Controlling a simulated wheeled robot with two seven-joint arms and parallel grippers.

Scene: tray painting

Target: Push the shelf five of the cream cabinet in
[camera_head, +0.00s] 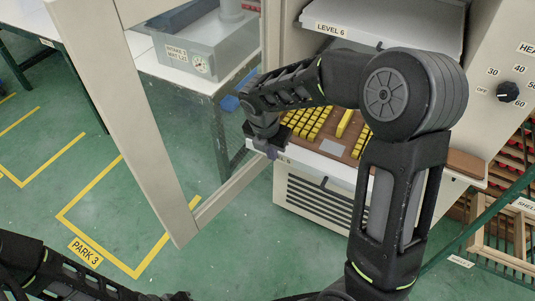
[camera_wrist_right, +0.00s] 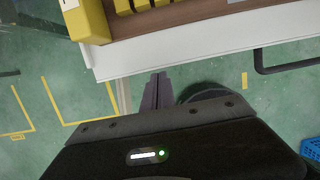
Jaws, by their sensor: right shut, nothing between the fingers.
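The cream cabinet (camera_head: 284,183) stands open, with its door swung out to the left. My right gripper (camera_head: 265,150) is shut and empty at the lower shelf's front left edge. In the right wrist view its fingertips (camera_wrist_right: 157,78) are close to the white front edge (camera_wrist_right: 190,50); contact is unclear.
The open door (camera_head: 140,120) stands left of my right arm. Behind it is a table with a grey bin (camera_head: 205,50). A knob panel (camera_head: 508,92) is at right, with wooden crates (camera_head: 500,245) below. Green floor with yellow lines is clear at left.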

